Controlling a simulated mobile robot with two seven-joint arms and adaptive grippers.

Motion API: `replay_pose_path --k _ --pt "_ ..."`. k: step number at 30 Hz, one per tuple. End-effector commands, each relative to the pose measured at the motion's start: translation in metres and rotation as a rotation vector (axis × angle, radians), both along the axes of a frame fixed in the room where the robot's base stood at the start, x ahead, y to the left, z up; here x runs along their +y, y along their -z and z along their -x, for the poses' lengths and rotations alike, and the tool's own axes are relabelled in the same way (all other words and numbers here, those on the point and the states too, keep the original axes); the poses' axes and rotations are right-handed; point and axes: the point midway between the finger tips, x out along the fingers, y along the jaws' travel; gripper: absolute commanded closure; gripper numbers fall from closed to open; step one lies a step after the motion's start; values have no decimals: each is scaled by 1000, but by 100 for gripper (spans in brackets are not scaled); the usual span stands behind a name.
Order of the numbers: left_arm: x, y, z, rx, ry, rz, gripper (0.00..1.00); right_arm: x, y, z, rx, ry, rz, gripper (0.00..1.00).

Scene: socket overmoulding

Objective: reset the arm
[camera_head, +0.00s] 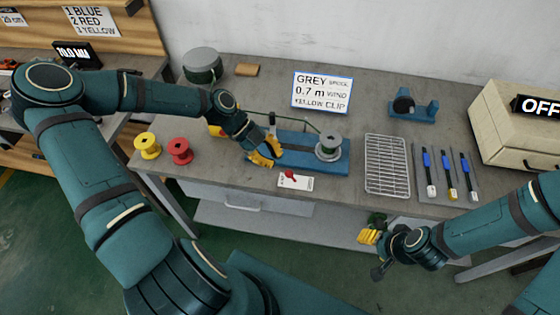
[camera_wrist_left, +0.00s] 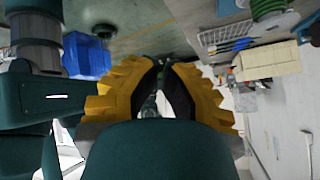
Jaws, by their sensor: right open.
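My left gripper (camera_head: 266,152), with yellow fingers, is at the near left end of the blue winding fixture (camera_head: 297,140) on the bench. In the left wrist view its two fingers (camera_wrist_left: 165,70) lean together with a narrow gap between the tips. I see nothing clearly held between them, but cannot tell how far they are open. My right gripper (camera_head: 372,235) is open in front of the bench's front edge, below the wire rack, and apart from things on the bench. A grey spool (camera_head: 329,145) stands on the right end of the blue fixture.
A yellow spool (camera_head: 147,146) and a red spool (camera_head: 180,151) stand near the left front edge. A red-switched plate (camera_head: 296,181), wire rack (camera_head: 387,165), blue-handled tools (camera_head: 449,175), blue stand (camera_head: 413,109) and beige box (camera_head: 515,130) occupy the bench. A sign (camera_head: 321,92) stands behind.

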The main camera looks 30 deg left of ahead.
Motion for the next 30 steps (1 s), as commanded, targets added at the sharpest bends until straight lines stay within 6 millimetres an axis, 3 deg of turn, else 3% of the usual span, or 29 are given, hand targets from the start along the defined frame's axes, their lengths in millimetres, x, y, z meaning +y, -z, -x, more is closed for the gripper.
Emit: replay_pose_path --k 19,23,30 --pt "-7 3 0 26 -19 1 100 0 1 0 0 0 0 48" --pt "-36 19 2 149 -119 0 100 0 6 1 2 -1 0 48" --pt "-107 69 20 538 -510 -54 100 1 19 2 7 -3 1 48"
